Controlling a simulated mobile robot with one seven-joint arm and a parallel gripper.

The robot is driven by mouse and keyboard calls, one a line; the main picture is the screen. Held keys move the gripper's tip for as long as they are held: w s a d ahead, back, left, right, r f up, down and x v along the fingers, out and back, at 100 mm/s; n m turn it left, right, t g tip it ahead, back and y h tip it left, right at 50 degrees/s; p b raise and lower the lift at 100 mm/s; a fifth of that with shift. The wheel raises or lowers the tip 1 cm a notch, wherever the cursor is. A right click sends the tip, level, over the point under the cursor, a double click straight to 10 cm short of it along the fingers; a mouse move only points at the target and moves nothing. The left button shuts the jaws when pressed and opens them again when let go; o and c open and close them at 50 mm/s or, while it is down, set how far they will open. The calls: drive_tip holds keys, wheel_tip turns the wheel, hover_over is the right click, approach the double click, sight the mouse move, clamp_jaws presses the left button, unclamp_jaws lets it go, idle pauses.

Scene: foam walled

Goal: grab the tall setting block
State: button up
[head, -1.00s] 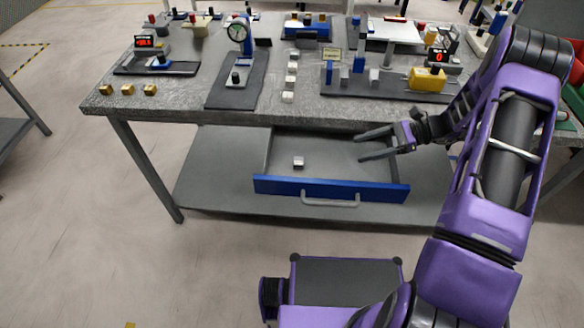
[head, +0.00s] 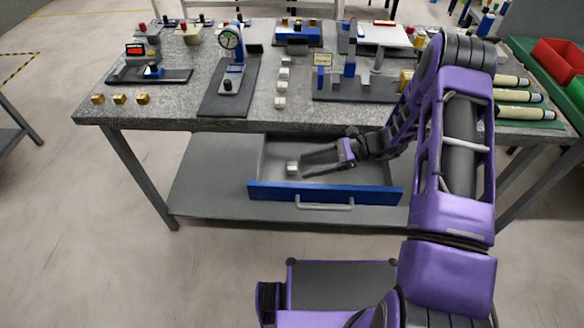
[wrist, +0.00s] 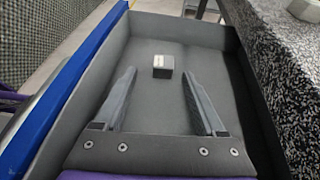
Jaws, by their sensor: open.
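The setting block (head: 292,168) is a small pale metal block with a dark side, standing in the open blue-fronted drawer (head: 325,194) under the table. In the wrist view the block (wrist: 163,67) stands alone on the grey drawer floor, just beyond the fingertips and between their lines. My gripper (head: 304,165) is inside the drawer, its fingers pointing left at the block. In the wrist view my gripper (wrist: 160,73) is open and empty, with a finger on each side. I see no contact with the block.
The drawer's blue front and the stone tabletop (head: 190,110) flank my gripper. On the tabletop are several pale blocks (head: 281,88), brass cubes (head: 120,99), and a dial gauge stand (head: 230,60). The drawer floor around the block is clear.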

sight(297, 166)
drive_tip(key=x, duration=0.4)
drive_tip(key=shift+w+a+r, duration=0.1)
drive_tip(key=shift+w+r, duration=0.05)
drive_tip(key=shift+w, duration=0.05)
drive_tip(key=shift+c, duration=0.3)
clamp_jaws()
